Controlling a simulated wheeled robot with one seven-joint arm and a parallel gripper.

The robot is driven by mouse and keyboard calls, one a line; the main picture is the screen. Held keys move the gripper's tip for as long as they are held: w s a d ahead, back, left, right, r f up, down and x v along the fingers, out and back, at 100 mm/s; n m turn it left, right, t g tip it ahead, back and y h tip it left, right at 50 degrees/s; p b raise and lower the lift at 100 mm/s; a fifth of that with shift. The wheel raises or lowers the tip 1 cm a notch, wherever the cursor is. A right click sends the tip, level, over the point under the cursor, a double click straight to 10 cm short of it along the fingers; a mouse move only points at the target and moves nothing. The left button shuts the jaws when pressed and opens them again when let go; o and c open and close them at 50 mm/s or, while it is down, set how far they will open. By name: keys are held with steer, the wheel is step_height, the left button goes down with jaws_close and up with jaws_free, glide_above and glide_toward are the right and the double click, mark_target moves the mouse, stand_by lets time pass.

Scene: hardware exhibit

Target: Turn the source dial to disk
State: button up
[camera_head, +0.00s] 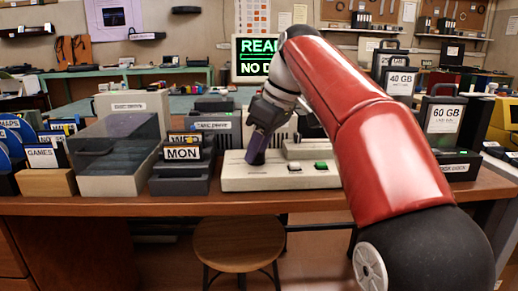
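A beige console (280,180) stands on the wooden desk in the middle. Its sloped front has a pale button (295,167) and a green button (321,166). My gripper (256,158) points down at the left part of this panel, with dark, purplish fingers at or just above its surface. No source dial shows clearly; that part of the panel is hidden behind the fingers. I cannot tell whether the fingers are open or touch anything. A screen (250,72) behind shows green text beginning "READ" and "NO D", partly covered by my red arm.
To the left stand a smoky clear case (118,150), a holder with a "MON" card (182,154) and a "GAMES" box (42,155). To the right are drives labelled "60 GB" (443,119) and "40 GB" (401,83). A round stool (238,243) stands before the desk.

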jaws_close()
steer(key=shift+r+m, duration=0.1)
steer(key=shift+m, duration=0.2)
steer(key=m+t+h+p, duration=0.1)
steer(key=m, duration=0.2)
steer(key=shift+s+a+r+p, duration=0.1)
steer(key=shift+s+p, duration=0.05)
steer(key=shift+p, duration=0.25)
steer(key=m+t+h+p, duration=0.1)
steer(key=m, duration=0.3)
steer(key=shift+a+p, duration=0.1)
steer(key=shift+p, duration=0.3)
steer(key=m+h+p, duration=0.1)
steer(key=m, duration=0.1)
steer(key=m+p, duration=0.1)
steer(key=m, duration=0.1)
steer(key=shift+a+m+h, duration=0.15)
steer(key=shift+m+h, duration=0.15)
steer(key=shift+h, duration=0.1)
steer(key=shift+m+h+p, duration=0.7)
steer(key=shift+m+p, duration=0.5)
steer(key=shift+m, duration=0.6)
